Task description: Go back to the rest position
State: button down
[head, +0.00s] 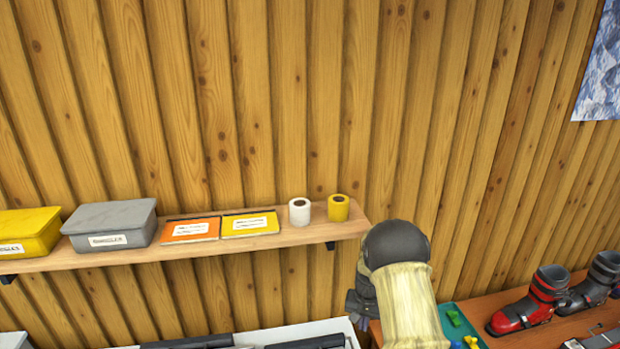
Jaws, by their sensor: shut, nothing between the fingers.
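My arm (400,285) rises from the bottom edge, right of centre, with a dark rounded joint on top and a pale, cloth-like cover below. Some dark parts of it show at its left side. No gripper fingertips can be made out. The arm stands in front of the area just past the right end of the wall shelf (300,237).
Ski boots (530,305) and a green tray (446,310) are lower right.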

jog(key=s+r+n+b, duration=0.1)
jog(key=s+r, duration=0.3)
jog(key=s, duration=0.4)
jog(key=s+r+n+t+b, duration=0.1)
jog(key=s+r+b, duration=0.1)
jog(key=s+r, duration=0.3)
jog(key=s+r+n+t+b, duration=0.1)
jog(key=s+r, duration=0.3)
jog(key=s, duration=0.9)
jog(key=shift+r+n+b, duration=0.25)
jog(key=shift+n+b, duration=0.05)
jog(key=shift+b, duration=0.35)
jog(key=shift+a, duration=0.1)
